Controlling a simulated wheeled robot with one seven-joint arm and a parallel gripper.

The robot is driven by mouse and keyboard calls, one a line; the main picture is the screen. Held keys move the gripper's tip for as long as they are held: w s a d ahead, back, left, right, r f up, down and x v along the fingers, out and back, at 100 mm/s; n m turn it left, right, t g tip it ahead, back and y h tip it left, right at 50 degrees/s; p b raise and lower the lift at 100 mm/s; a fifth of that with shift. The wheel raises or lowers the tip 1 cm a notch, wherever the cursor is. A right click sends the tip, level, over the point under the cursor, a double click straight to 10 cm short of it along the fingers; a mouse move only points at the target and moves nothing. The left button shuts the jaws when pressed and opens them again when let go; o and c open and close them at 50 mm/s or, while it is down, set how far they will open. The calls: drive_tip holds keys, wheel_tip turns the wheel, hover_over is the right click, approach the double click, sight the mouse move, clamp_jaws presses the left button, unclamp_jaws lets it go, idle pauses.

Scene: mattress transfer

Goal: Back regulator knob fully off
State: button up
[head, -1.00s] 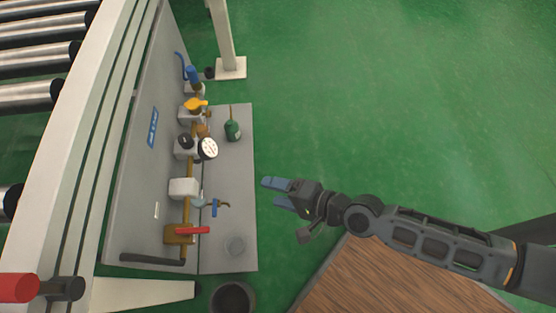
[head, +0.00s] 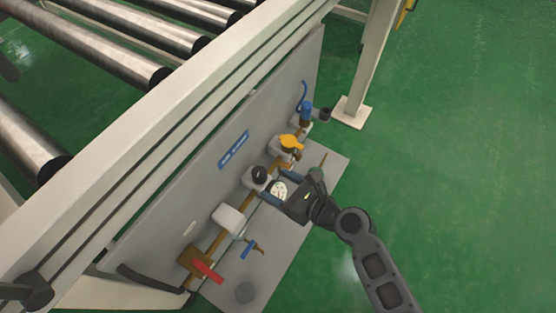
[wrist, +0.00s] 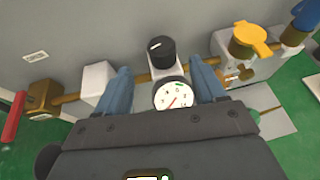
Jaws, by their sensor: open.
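The regulator knob (head: 260,172) is a black cap on a grey regulator body on the panel's pipe. In the wrist view the knob (wrist: 162,51) stands upright with a pale mark on its face, above the round white gauge (wrist: 174,96). My gripper (head: 272,186) is open at the regulator. In the wrist view its two blue fingers (wrist: 161,76) are to the left and right of the regulator and gauge, with the knob beyond and between the tips. I cannot tell whether either finger touches.
A yellow handle (head: 291,142) and a blue valve (head: 305,110) are farther up the pipe. A red lever (head: 207,271) and a small blue lever (head: 249,248) are nearer. The roller conveyor's white rail (head: 150,150) runs along the left. Green floor at right is clear.

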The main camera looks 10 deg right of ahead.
sight(265, 176)
drive_tip(key=shift+w+a+f, duration=0.1)
drive_tip(key=shift+w+a, duration=0.1)
drive_tip(key=shift+w, duration=0.15)
drive_tip(key=shift+b+x, duration=1.25)
drive_tip(key=shift+x, duration=2.35)
drive_tip(key=shift+c, duration=0.3)
drive_tip(key=c, duration=0.9)
